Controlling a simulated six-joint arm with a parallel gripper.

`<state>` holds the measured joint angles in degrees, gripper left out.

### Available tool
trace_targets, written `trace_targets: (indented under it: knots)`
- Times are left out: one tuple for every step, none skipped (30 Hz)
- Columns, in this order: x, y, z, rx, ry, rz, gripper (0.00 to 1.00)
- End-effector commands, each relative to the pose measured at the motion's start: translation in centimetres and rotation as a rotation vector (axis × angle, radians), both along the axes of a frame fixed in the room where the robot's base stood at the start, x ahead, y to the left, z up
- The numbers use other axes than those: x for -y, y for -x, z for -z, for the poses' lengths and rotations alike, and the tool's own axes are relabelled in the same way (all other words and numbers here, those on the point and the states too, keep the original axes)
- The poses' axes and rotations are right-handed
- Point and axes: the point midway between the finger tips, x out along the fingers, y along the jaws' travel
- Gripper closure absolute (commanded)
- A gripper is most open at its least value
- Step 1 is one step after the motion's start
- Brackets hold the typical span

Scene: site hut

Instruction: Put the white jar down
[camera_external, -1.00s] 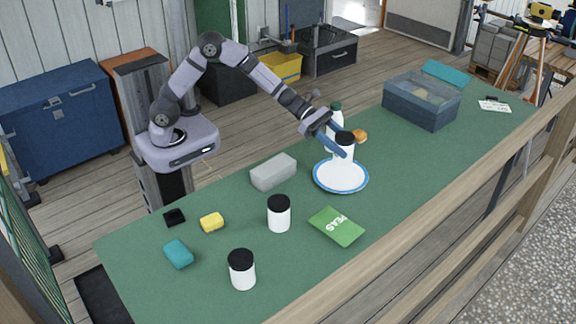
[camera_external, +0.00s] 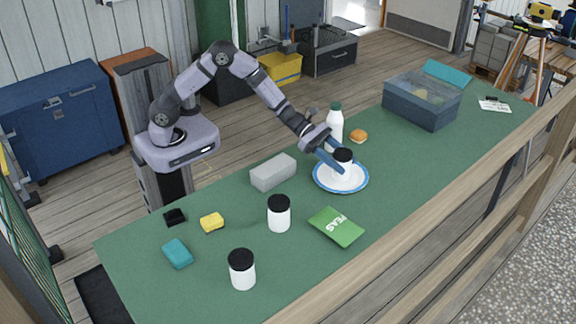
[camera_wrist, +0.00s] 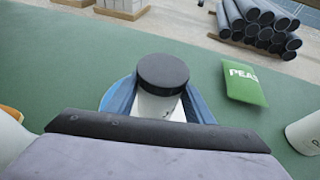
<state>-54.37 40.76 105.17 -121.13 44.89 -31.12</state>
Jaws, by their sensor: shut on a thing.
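A white jar with a black lid (camera_external: 343,158) is between the blue fingers of my gripper (camera_external: 338,164). It is upright over the white plate with a blue rim (camera_external: 325,185), at or very near its surface; I cannot tell if it touches. In the wrist view the jar's black lid (camera_wrist: 163,74) is seen from above, with my gripper (camera_wrist: 160,100) shut on the jar and a finger on each side. Two similar white jars with black lids stand on the green table: one near the middle (camera_external: 279,216), one at the front left (camera_external: 242,273).
A white bottle (camera_external: 335,128) and an orange-brown item (camera_external: 359,136) stand behind the plate. A grey block (camera_external: 273,172) lies to its left and a green PEAS packet (camera_external: 337,226) in front. A yellow sponge (camera_external: 212,222) and teal block (camera_external: 178,254) lie left. A blue-grey box (camera_external: 420,102) is at right.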

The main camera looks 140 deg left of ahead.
Motion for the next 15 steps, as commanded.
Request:
trace_targets:
  knots:
    - [-0.03,-0.05,-0.16,0.003,-0.002,0.000,0.84]
    - [-0.03,-0.05,-0.15,0.003,-0.002,0.000,0.84]
    - [-0.03,-0.05,-0.08,0.003,-0.002,0.000,0.84]
    - [-0.03,-0.05,0.00,0.003,-0.002,0.000,0.84]
    - [-0.03,-0.04,0.09,0.003,-0.002,0.000,0.84]
    - [-0.03,-0.04,0.19,0.003,-0.002,0.000,0.84]
    - [-0.03,-0.05,0.26,0.003,-0.002,0.000,0.84]
    - [0.00,0.00,0.25,0.000,0.000,0.000,0.45]
    - [0.00,0.01,0.22,0.000,0.000,0.000,0.36]
    - [0.00,0.01,0.22,0.000,0.000,0.000,0.34]
    - [0.00,0.01,0.23,0.000,0.000,0.000,0.34]
    - [0.00,0.01,0.22,0.000,0.000,0.000,0.34]
    - [0.01,0.01,0.23,0.000,0.000,0.000,0.34]
    - [0.01,0.01,0.23,0.000,0.000,0.000,0.34]
    - [0.01,0.01,0.23,0.000,0.000,0.000,0.34]
